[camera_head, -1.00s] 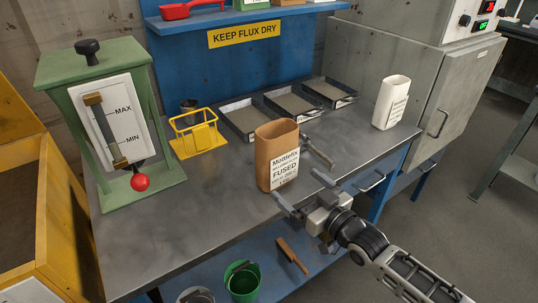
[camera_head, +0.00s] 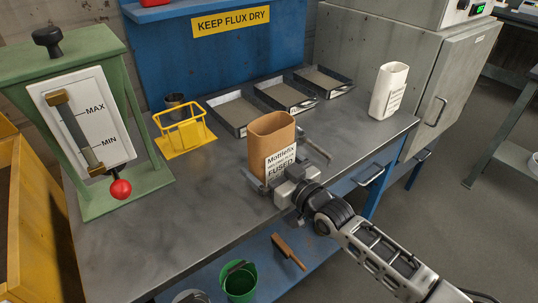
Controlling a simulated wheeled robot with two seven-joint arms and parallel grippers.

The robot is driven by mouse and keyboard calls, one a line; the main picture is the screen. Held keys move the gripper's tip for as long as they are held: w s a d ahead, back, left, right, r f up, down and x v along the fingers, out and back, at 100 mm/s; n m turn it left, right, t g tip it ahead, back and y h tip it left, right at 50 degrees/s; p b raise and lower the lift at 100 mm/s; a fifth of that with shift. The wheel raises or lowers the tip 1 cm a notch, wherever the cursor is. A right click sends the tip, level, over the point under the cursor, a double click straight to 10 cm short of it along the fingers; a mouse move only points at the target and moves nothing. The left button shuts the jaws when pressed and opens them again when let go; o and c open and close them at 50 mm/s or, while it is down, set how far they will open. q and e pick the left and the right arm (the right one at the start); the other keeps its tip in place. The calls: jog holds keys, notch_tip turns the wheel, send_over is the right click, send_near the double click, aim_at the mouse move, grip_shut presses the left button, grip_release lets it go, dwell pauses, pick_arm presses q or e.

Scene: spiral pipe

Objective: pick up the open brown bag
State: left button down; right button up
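The open brown bag (camera_head: 258,146) stands upright on the grey workbench, with a white label reading "Mottlefix" and "FUSED" on its front right side. Its top is open. My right gripper (camera_head: 270,163) comes in from the lower right and is low at the bag. One finger shows at the bag's lower left front; the other is at its right side, partly hard to make out. The fingers look spread around the bag, and I cannot tell whether either touches it. My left gripper is not in view.
A grey metal tool (camera_head: 316,147) lies just right of the bag. A white bag (camera_head: 389,92) stands at the right end. Black trays (camera_head: 238,112), a yellow wire holder (camera_head: 183,132) and a green gauge stand (camera_head: 85,115) line the back and left. Bare workbench (camera_head: 170,222) lies front left.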

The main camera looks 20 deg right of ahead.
aim_at(266, 149)
jog(key=c, duration=1)
jog(key=shift+o, duration=0.2)
jog(key=shift+r, duration=0.6)
notch_tip(266, 149, up, 2)
jog(key=shift+r, duration=0.25)
jog(key=s+a+r, duration=0.1)
jog(key=s+r+p, duration=0.1)
jog(key=r, duration=0.1)
jog(key=s+a+r, duration=0.1)
jog(key=r, duration=0.1)
jog(key=shift+s+a, duration=0.3)
jog(key=shift+s, duration=0.05)
jog(key=s+a+r, duration=0.4)
jog(key=s+a, duration=0.1)
jog(key=s, duration=0.2)
jog(key=shift+s+a+r, duration=0.25)
jog(key=shift+s, duration=0.1)
jog(key=o, duration=0.4)
jog(key=shift+c, duration=0.2)
